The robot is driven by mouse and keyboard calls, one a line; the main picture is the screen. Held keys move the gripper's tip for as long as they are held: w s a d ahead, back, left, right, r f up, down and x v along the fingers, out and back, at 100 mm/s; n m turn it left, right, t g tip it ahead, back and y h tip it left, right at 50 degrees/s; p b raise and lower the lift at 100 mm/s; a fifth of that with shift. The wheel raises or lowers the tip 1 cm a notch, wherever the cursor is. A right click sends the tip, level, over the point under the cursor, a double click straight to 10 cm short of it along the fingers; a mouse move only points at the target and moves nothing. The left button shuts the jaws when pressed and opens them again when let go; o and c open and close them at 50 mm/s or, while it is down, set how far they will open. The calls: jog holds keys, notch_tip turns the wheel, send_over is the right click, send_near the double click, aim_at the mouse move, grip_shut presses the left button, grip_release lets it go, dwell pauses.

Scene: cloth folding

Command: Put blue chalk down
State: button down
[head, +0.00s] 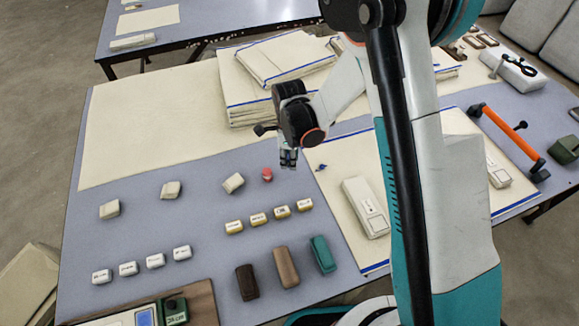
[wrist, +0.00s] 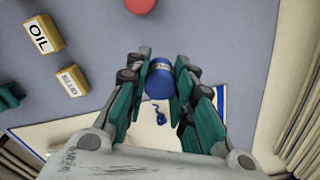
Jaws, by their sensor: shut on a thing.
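The blue chalk (wrist: 159,83) is a short blue cylinder with a pale band, seen between the fingertips in the wrist view. My gripper (wrist: 160,74) is shut on it. In the head view my gripper (head: 288,158) is over the grey-blue table (head: 205,235), pointing down, just left of the cloth's corner. The chalk is hidden or too small to make out there. I cannot tell whether the chalk touches the table.
A red piece (head: 267,174) stands close left of my gripper; it also shows in the wrist view (wrist: 140,5). Labelled yellow-white blocks (head: 258,219) are in front. A pale cloth (head: 342,160) with a small blue mark lies right. Stacked cloths (head: 245,95) stand behind.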

jog(key=shift+f+b, duration=0.6)
jog(key=shift+f, duration=1.35)
jog(key=shift+f, duration=0.2)
jog(key=c, duration=1.4)
grip_release()
jog(key=shift+r, duration=0.1)
jog(key=shift+o, duration=0.2)
